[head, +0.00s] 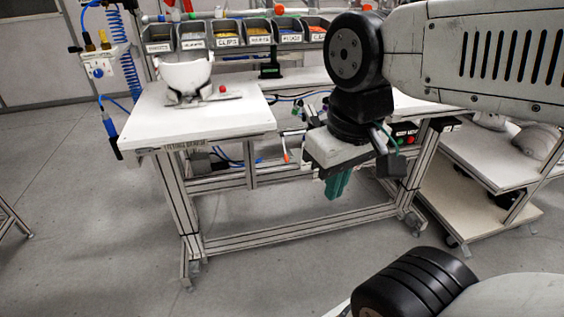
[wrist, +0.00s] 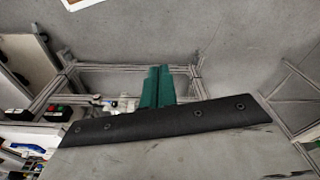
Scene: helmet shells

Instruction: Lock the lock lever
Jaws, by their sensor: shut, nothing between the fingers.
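A small red knob (head: 222,89) shows on the bench beside a white helmet shell (head: 184,75), which sits on a dark fixture. The knob looks like the end of the lock lever, but it is too small to tell the lever's position. My gripper (head: 338,185) hangs in front of the bench, to the right of and below the helmet shell, pointing down. Its green fingers are together with nothing between them. They also show in the wrist view (wrist: 157,85), where neither the lever nor the shell is seen.
The white bench top (head: 200,120) has a free front part. Labelled bins (head: 228,34) line its back. A blue coiled hose (head: 122,55) hangs at the left. A shelf cart (head: 490,165) with helmet shells stands at the right. The grey floor (head: 120,240) in front is clear.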

